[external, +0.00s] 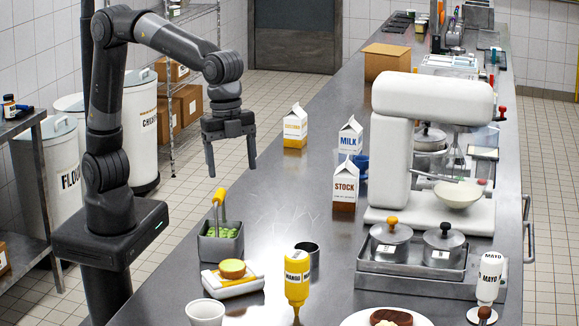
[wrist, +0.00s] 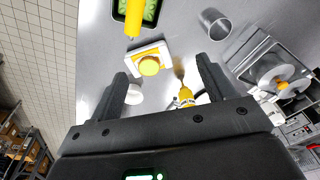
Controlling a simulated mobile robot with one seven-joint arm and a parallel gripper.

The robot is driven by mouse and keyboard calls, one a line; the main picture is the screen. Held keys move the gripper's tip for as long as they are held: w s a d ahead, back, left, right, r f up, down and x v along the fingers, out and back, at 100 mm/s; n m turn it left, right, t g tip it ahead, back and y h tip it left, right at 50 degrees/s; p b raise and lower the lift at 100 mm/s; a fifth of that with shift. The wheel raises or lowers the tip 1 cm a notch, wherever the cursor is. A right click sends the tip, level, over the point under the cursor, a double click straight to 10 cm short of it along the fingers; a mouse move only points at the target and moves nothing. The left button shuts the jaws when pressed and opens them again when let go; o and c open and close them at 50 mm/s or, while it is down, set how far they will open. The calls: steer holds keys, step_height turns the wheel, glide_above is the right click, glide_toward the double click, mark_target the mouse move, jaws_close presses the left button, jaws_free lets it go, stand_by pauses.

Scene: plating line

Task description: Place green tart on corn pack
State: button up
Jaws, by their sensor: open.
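A small round tart (external: 232,268) with a green top and tan side sits on a white-and-yellow pack (external: 246,287) near the counter's left edge. The pack's label is not readable, so I cannot confirm that it is the corn pack. In the wrist view the tart (wrist: 149,66) looks yellow and rests on the pack (wrist: 163,49). My gripper (external: 231,170) is open and empty, high above the counter and apart from the tart. In the wrist view the tart shows between the fingers (wrist: 163,72).
A grey bin (external: 220,247) of green items with a yellow handle stands behind the pack. A yellow mango bottle (external: 297,281), a metal cup (external: 308,260) and a white cup (external: 206,312) stand close by. Cartons, pots and a white mixer (external: 430,150) stand farther back and right.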

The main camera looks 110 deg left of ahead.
steer(key=s+a+r+n+t, duration=0.2)
steer(key=s+a+n, duration=0.3)
steer(key=s+a, duration=0.75)
steer(key=s+a+f+n+t, duration=0.2)
steer(key=s+a+f+n, duration=0.2)
steer(key=s+a, duration=0.4)
steer(key=shift+s+f+n+y, duration=0.4)
steer(key=shift+s+f, duration=0.15)
steer(key=shift+s, duration=0.5)
